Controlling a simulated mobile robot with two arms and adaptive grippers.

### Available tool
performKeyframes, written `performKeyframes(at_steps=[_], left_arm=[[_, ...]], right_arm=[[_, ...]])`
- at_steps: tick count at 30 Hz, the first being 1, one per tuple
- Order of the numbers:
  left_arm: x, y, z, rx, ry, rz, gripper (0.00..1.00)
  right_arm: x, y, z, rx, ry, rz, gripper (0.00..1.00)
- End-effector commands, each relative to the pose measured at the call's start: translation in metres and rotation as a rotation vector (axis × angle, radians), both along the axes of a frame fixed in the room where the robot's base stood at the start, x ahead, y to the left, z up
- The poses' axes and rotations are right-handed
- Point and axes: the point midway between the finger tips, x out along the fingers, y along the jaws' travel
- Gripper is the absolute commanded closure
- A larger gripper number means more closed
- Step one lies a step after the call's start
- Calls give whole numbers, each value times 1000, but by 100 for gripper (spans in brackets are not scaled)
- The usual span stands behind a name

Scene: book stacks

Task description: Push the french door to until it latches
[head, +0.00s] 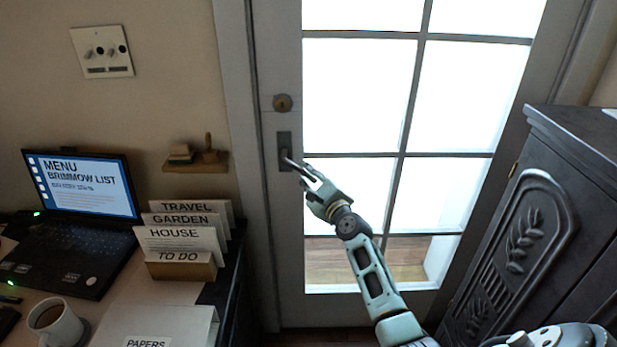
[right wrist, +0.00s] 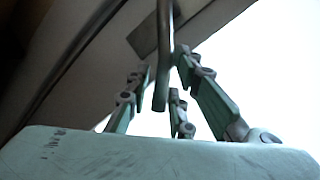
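The french door (head: 281,230) has a grey frame and bright glass panes, and stands in or close to its frame. I cannot tell from here whether it is latched. Its handle (head: 286,160) is a dark plate with a lever, below a round brass lock (head: 283,103). My right gripper (head: 303,172) is at the lever. In the right wrist view the metal lever (right wrist: 162,75) reaches between the spread fingers of the right gripper (right wrist: 168,92), with gaps visible beside it. Contact is unclear. My left gripper is out of view.
A dark carved cabinet (head: 521,240) stands close on the right. On the left a desk holds a laptop (head: 80,184), a file holder (head: 182,270), a mug (head: 55,325) and papers (head: 150,328). A small wooden shelf (head: 190,167) is on the wall beside the door.

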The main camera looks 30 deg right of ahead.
Motion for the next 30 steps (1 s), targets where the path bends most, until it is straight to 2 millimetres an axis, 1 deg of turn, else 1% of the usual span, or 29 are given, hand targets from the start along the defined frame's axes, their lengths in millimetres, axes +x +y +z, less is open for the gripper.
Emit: performKeyframes(at_steps=[1,2,3,11,14,16,20,27,30], left_arm=[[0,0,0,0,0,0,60],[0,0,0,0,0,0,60],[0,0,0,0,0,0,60],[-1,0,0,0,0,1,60],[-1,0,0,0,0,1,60],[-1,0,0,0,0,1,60],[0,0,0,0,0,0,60],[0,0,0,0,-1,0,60],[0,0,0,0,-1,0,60]], right_arm=[[0,0,1,1,-2,0,72],[0,0,1,1,-2,0,69],[0,0,1,1,-2,-1,68],[0,0,2,2,-4,-1,68],[-4,0,1,3,-4,-1,68],[-11,2,1,4,-4,1,68],[-32,3,0,4,-3,-2,68],[-81,8,0,3,-2,-1,68],[-98,10,-1,3,-1,-1,68]])
